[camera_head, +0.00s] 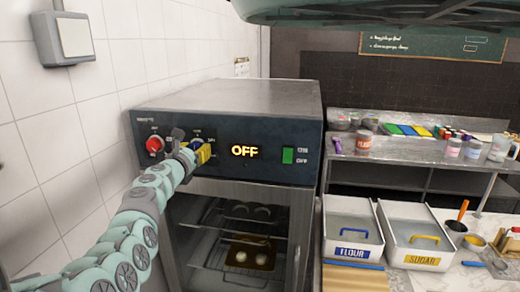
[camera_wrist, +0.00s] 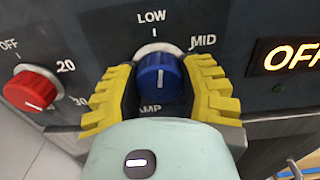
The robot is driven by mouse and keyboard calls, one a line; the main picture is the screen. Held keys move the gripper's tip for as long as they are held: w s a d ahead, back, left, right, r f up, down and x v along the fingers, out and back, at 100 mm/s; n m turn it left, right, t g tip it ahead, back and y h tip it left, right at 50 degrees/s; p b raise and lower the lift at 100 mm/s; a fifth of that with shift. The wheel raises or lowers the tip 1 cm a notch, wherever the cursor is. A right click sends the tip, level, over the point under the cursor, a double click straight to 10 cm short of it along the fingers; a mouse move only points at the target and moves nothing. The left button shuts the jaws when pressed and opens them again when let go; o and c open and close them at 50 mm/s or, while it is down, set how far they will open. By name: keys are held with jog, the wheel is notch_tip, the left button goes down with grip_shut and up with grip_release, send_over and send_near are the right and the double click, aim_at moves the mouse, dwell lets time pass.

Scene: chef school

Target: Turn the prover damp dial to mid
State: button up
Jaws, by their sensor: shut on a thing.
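The prover (camera_head: 225,100) is a dark metal cabinet with a control panel. Its blue damp dial (camera_wrist: 158,74) shows in the wrist view, with LOW above it and MID (camera_wrist: 203,40) at upper right. The dial's white line is near upright, in line with the LOW tick rather than MID. My gripper (camera_wrist: 160,66) has its yellow ridged fingers on both sides of the dial and is shut on it. In the head view my gripper (camera_head: 195,150) is at the panel and hides the dial. The label below the dial is partly covered.
A red knob (camera_wrist: 32,90) sits left of the dial, close to the left finger. A lit OFF display (camera_head: 244,151) and a green switch (camera_head: 287,155) are to the right. A tiled wall (camera_head: 100,110) stands left of my arm. FLOUR (camera_head: 352,232) and SUGAR bins stand at right.

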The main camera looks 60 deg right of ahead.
jog(key=m+b, duration=0.2)
jog(key=m, duration=0.3)
jog(key=shift+f+b, duration=0.15)
jog(key=shift+b, duration=0.2)
jog(key=shift+m+b, duration=0.95)
jog(key=shift+m, duration=1.45)
jog(key=o, duration=1.2)
jog(key=shift+a, duration=0.1)
